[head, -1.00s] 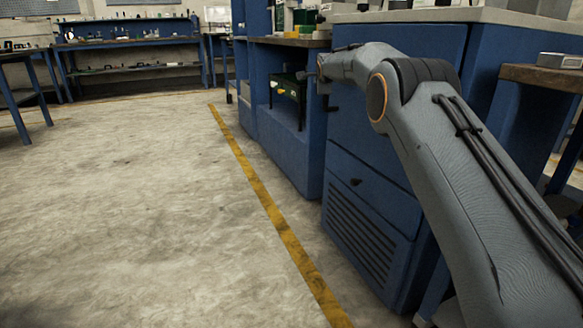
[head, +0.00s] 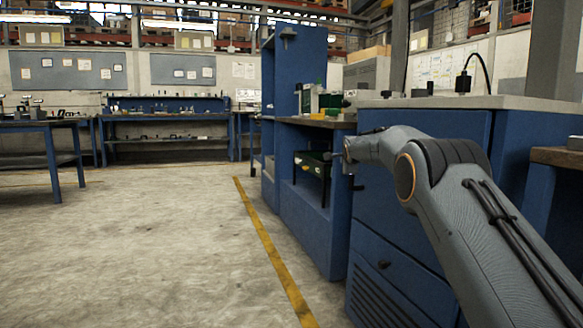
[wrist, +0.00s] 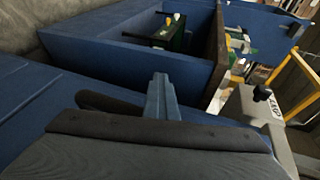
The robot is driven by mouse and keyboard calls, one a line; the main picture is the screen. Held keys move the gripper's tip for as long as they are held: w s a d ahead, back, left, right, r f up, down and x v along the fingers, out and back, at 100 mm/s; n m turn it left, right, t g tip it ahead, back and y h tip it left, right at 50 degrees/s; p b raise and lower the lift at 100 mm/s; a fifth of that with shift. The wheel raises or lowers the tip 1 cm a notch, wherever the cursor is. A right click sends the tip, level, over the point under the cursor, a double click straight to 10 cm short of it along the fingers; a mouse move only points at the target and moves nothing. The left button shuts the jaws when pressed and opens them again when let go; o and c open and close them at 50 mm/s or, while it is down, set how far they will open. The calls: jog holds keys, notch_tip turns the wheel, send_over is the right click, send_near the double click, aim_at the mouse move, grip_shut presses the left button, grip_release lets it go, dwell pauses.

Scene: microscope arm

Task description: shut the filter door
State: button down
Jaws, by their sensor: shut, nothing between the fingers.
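The blue cabinet (head: 425,175) stands at the right in the head view. Low on its front is a panel with dark louvres (head: 378,308) and a small dark knob (head: 384,264) above them. This looks like the filter door. Its lower part is cut off by the frame, and I cannot tell how far it stands open. My gripper (wrist: 160,92) is shut and empty in the wrist view, in front of blue cabinet surfaces. In the head view my arm reaches along the cabinet front, above the louvred panel, and hides part of the upper front. The fingertips are not clear there.
Left of the cabinet, an open blue bench unit (head: 305,222) holds a dark green box (head: 313,163). A yellow floor line (head: 268,245) runs alongside. The floor to the left is clear. A blue table (head: 45,130) stands at the far left.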

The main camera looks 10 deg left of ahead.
jog(key=s+a+r+b, duration=0.3)
jog(key=s+a, duration=0.4)
jog(key=a, duration=0.5)
jog(key=s+a+f+n+g+p, duration=0.15)
jog(key=s+n+g+p, duration=0.35)
jog(key=s, duration=1)
jog(key=s+d+f+n+g+p, duration=0.1)
jog(key=s+d+f+n+g, duration=0.35)
jog(key=s, duration=1.65)
jog(key=s+d+f+n+g+p, duration=0.2)
jog(key=s+d+f+n, duration=0.4)
jog(key=s, duration=1.4)
jog(key=s+d+f+n+g+p, duration=0.1)
jog(key=s+d+f+n+g, duration=0.4)
jog(key=s, duration=1.6)
jog(key=d+r+m+h+p, duration=0.1)
jog(key=d+r+p, duration=0.5)
jog(key=r+p, duration=0.4)
jog(key=d+r+m+t+p, duration=0.1)
jog(key=d+r+m+p, duration=0.1)
jog(key=d+r+p, duration=0.4)
jog(key=d+r+m+t+h+p, duration=0.1)
jog(key=d+r+p, duration=0.5)
jog(key=r+p, duration=0.8)
jog(key=shift+w+d+h+p, duration=0.3)
jog(key=shift+p, duration=3.4)
